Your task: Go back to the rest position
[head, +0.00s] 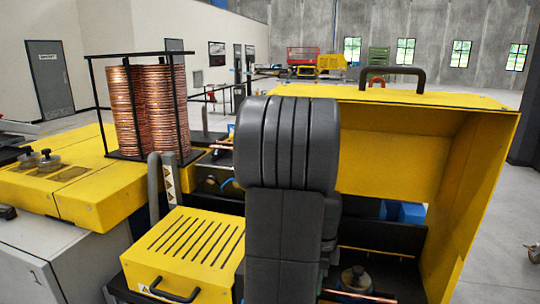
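My arm (290,170) stands upright in the middle of the head view as a thick black link. It hides part of the machine behind it. My gripper does not show in this view, so I cannot see whether it holds anything. Two stacks of copper rings (150,108) stand in a black frame on the yellow machine at the left. A short copper-coloured tube piece (362,297) shows at the bottom edge, right of my arm. Another copper-coloured piece (212,147) lies just left of my arm.
A raised yellow cover (400,155) with a black handle (392,72) stands open right of my arm. A slotted yellow cover (193,250) lies at the lower left, close to my arm.

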